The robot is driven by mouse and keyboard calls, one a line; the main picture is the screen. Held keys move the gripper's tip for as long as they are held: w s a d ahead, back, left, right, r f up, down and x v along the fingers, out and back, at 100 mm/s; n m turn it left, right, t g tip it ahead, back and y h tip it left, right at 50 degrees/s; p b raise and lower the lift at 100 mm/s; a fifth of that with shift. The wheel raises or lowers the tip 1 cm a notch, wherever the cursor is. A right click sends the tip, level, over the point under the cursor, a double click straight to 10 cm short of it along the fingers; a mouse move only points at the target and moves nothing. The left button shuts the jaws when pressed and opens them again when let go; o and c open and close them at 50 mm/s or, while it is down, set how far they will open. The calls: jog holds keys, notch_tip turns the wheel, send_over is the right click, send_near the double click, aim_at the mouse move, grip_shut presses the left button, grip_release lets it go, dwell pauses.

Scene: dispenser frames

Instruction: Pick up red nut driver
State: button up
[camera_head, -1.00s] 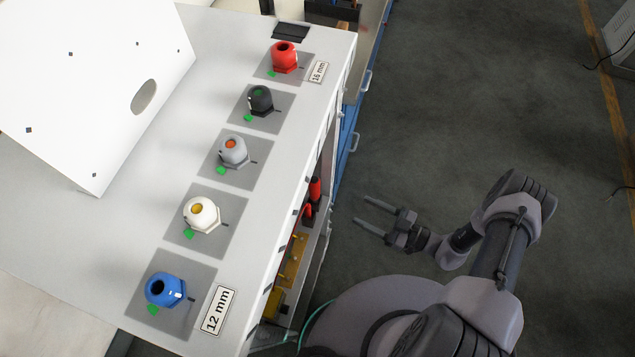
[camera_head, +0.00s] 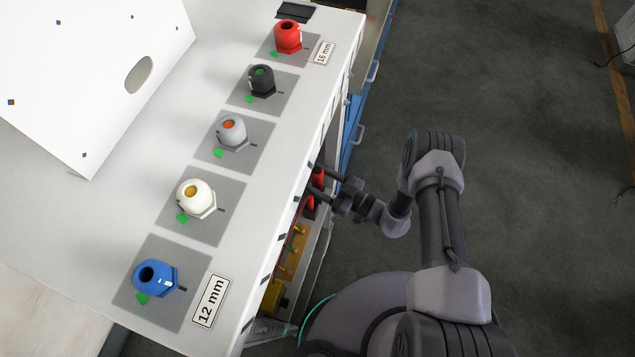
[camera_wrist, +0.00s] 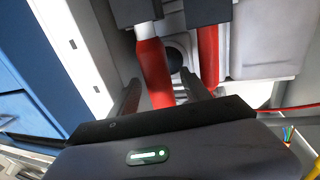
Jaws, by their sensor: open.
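A red handle (camera_wrist: 153,72), which looks like the red nut driver, hangs in a dark holder under the worktop in the wrist view. It lies between my gripper's two fingers, nearer the left one, with no clear contact. In the head view, the red handle (camera_head: 318,176) shows at the side opening of the cabinet. My gripper (camera_head: 321,180) is open and reaches in there from the right. In the wrist view, the fingers of my gripper (camera_wrist: 160,82) point toward the holder. The driver's lower end is hidden.
A second red piece (camera_wrist: 208,55) hangs just right of the fingers. On the white worktop (camera_head: 120,215), red, black, grey, white and blue fittings stand on grey squares. The worktop edge overhangs the opening.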

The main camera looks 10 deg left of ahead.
grip_shut()
dwell(1.4)
